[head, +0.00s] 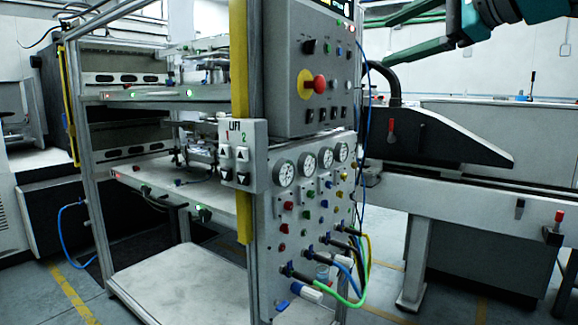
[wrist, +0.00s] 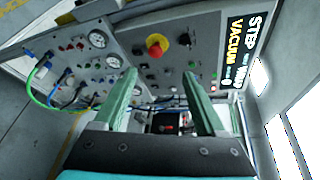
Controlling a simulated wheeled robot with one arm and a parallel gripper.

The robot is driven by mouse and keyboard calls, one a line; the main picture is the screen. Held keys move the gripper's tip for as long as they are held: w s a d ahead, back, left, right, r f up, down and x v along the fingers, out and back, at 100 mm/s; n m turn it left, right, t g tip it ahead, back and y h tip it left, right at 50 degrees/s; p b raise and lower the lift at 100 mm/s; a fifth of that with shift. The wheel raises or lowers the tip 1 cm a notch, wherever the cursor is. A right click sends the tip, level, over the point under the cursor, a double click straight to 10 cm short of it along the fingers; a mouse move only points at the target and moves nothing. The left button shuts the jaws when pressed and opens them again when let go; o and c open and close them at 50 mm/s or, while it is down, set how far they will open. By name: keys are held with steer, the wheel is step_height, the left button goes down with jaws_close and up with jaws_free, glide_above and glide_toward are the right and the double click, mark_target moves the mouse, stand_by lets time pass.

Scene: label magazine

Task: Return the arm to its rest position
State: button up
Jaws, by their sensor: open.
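My gripper (head: 388,42) shows at the top right of the head view, with two green fingers pointing left from my teal arm. In the wrist view my gripper (wrist: 160,78) is open, with its fingers well apart and nothing between them. It is in the air, apart from the grey control box (head: 283,75). That box carries a red emergency button (head: 319,84) on a yellow ring. The button also shows in the wrist view (wrist: 154,45), beyond and between the fingers.
The metal-framed machine (head: 243,60) with shelves stands at left and centre. Its lower panel (head: 310,200) bears gauges, knobs and plugged hoses. A lift switch box (head: 242,155) juts from the yellow post. A black sloped machine (head: 440,137) stands below my gripper at right.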

steer(key=s+a+f+n+g+h, duration=0.1)
steer(key=s+a+f+n+g, duration=0.15)
steer(key=f, duration=0.75)
steer(key=s+a+f+n+g+h, duration=0.1)
steer(key=a+f+n+g+h, duration=0.15)
steer(key=f, duration=0.85)
steer(key=s+a+f+n+g, duration=0.15)
steer(key=a+f, duration=0.25)
steer(key=f, duration=0.6)
steer(key=s+d+f+n+g+h, duration=0.2)
steer(key=s+d+f+n+g, duration=0.1)
steer(key=s+f, duration=0.9)
steer(key=s+d+f+n+g+h, duration=0.3)
steer(key=s+f, duration=0.8)
steer(key=f, duration=0.5)
steer(key=shift+s+d+f+n+g, duration=0.2)
steer(key=shift+s+d+n+g, duration=0.15)
steer(key=shift+d+n+g, duration=0.55)
